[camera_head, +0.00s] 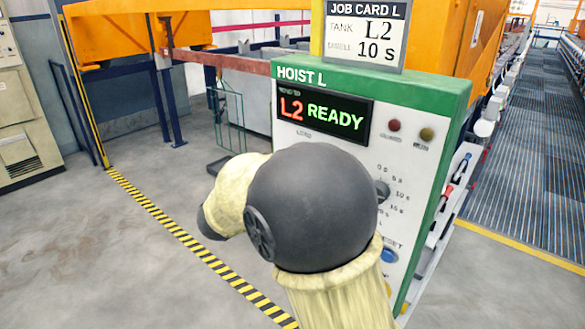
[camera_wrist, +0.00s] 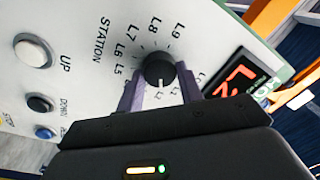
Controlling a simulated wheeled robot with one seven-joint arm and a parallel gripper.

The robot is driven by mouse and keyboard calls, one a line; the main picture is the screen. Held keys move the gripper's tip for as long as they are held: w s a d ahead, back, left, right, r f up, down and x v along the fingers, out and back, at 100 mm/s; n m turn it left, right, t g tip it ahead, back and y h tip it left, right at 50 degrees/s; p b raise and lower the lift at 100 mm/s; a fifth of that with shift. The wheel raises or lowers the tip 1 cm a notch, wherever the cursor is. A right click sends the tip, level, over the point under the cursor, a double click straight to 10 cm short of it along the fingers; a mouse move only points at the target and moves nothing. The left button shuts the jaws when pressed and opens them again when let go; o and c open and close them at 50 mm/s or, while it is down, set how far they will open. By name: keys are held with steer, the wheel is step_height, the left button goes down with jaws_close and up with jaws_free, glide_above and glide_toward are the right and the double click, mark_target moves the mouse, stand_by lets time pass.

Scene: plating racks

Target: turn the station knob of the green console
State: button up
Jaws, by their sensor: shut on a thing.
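The green console (camera_head: 455,88) has a white face and reads "HOIST L"; its display (camera_head: 323,110) shows "L2 READY". In the wrist view the black station knob (camera_wrist: 159,70) sits among labels from about L2 to L9, its white mark pointing down the picture towards L2. My gripper (camera_wrist: 160,88) has its two purple fingers on either side of the knob, shut on it. In the head view my arm hides the station knob and my gripper.
The job card (camera_head: 365,33) above the console reads tank L2, 10 s. A second knob (camera_head: 382,193) with seconds labels and a blue button (camera_head: 389,256) are right of my arm. In the wrist view, UP (camera_wrist: 33,50) and DOWN (camera_wrist: 40,103) buttons lie left.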

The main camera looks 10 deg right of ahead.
steer(key=o, duration=1)
steer(key=shift+a, duration=0.15)
steer(key=b+v, duration=0.2)
steer(key=v, duration=1.5)
steer(key=shift+s+a+f, duration=0.1)
steer(key=shift+s+f, duration=0.05)
